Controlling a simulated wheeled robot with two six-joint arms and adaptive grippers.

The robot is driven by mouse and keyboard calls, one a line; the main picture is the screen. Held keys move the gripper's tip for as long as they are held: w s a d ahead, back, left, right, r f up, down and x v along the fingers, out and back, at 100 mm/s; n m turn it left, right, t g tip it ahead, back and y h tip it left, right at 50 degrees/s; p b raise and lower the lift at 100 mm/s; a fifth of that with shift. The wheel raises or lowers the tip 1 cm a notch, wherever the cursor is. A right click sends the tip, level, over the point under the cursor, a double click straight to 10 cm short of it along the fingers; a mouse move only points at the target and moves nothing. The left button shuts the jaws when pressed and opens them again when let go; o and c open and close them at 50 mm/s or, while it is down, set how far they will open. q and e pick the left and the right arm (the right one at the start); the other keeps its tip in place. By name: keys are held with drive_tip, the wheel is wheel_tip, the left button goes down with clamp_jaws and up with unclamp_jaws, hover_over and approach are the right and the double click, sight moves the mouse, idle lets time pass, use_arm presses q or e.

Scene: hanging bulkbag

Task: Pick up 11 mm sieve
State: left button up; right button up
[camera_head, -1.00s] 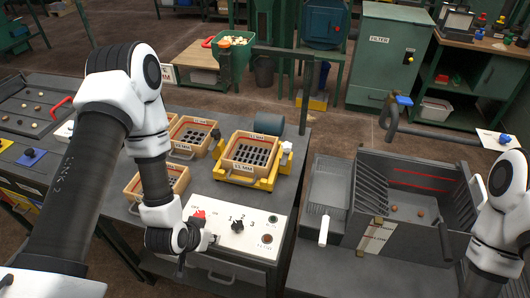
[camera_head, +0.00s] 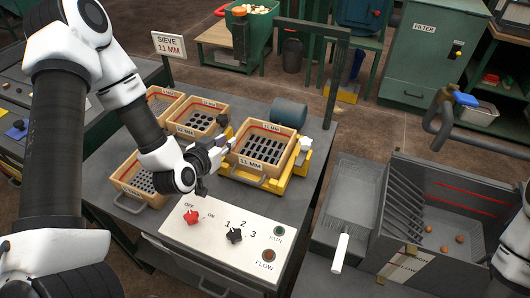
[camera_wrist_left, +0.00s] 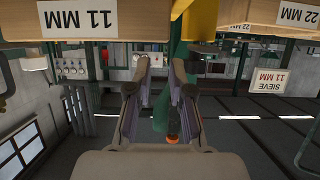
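The 11 mm sieve (camera_head: 266,144), a wooden-framed box with a slotted dark bottom and an "11 MM" label, sits in a yellow holder (camera_head: 300,178) on the grey bench. Its label (camera_wrist_left: 75,18) shows upside down at the upper left of the left wrist view. My left gripper (camera_head: 226,142) is just left of this sieve, near its left edge. In the left wrist view the fingers (camera_wrist_left: 162,80) are apart with nothing held between them. I cannot tell whether a finger touches the sieve or holder. My right gripper is out of view; only part of that arm shows at the right edge.
Other wooden sieves (camera_head: 200,118) stand close to the left, one labelled 22 MM (camera_wrist_left: 298,15) in the left wrist view. A "SIEVE 11 MM" sign (camera_head: 169,46) stands behind. The control panel (camera_head: 212,237) is in front. A grey cylinder (camera_head: 289,112) lies behind the holder.

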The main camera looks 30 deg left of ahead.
sight(238, 133)
use_arm(q)
drive_tip(key=x, duration=0.4)
drive_tip(key=shift+f, duration=0.25)
drive_tip(key=x, duration=0.2)
drive_tip(key=p+x, duration=0.1)
drive_tip(key=x, duration=0.1)
drive_tip(key=shift+w+a+f, duration=0.2)
drive_tip(key=shift+w+f, duration=0.05)
drive_tip(key=shift+f, duration=0.1)
drive_tip(key=shift+s+r, duration=0.1)
clamp_jaws()
